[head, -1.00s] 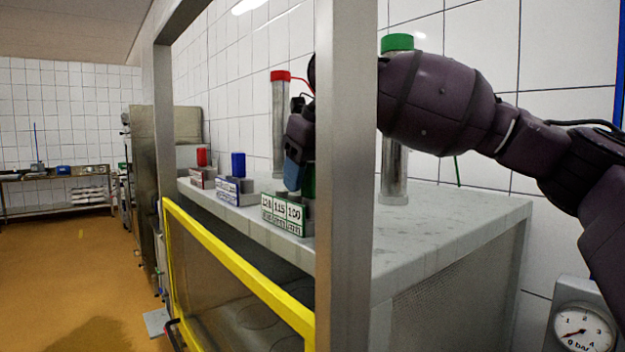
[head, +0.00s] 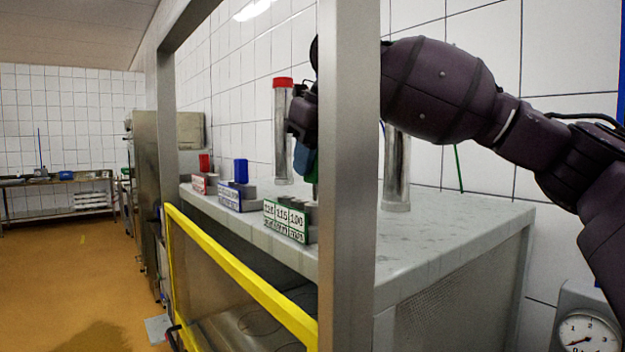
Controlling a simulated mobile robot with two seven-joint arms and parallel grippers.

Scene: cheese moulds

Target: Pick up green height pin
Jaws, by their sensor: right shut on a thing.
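My right gripper (head: 302,150) is in the head view, just left of the metal post and partly hidden by it. It is shut on the green height pin (head: 311,168), of which only a small green part shows below the fingers. The pin is above the green-labelled block (head: 287,221) marked with heights such as 115 and 100. I cannot tell whether the pin's lower end is clear of the block, as the post hides part of it. My left gripper is not in view.
The upright metal post (head: 347,200) stands in front of my right arm. A red-capped cylinder (head: 283,130) and another metal cylinder (head: 397,175) stand on the grey counter (head: 430,225). Red (head: 205,163) and blue (head: 240,171) pins stand in blocks at left. A yellow-framed guard (head: 235,270) runs in front.

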